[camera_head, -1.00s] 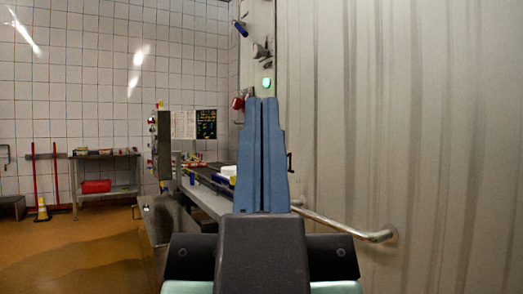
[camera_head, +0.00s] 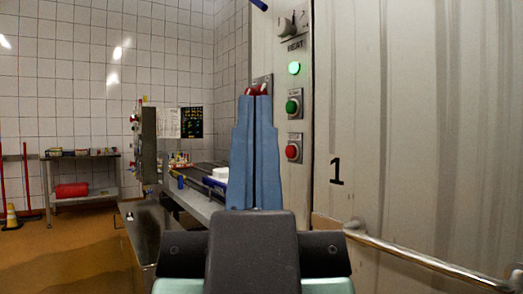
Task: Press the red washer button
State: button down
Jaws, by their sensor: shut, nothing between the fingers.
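My gripper (camera_head: 255,98) is shut and empty, with its two blue fingers together and pointing up and forward in the middle of the view. A red round button (camera_head: 292,151) sits in a grey plate on the narrow wall panel (camera_head: 267,50), right of my fingers and apart from them in the picture. A green button (camera_head: 293,107) is above it. Another red part (camera_head: 263,88) on a metal plate shows just behind my fingertips, which partly cover it. I cannot tell which red part is the washer button, nor whether my fingertips touch the one behind them.
A lit green lamp (camera_head: 294,68) and a knob marked HEAT (camera_head: 289,25) are higher on the panel. A metal rail (camera_head: 420,259) runs along the ribbed wall at right. A long grey bench (camera_head: 195,203) stands left of my gripper; a shelf (camera_head: 83,193) stands farther left.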

aim_at(291, 151)
jog(key=i+j+z, duration=0.1)
jog(key=i+j, duration=0.7)
jog(key=j, duration=0.25)
jog(key=z, duration=0.05)
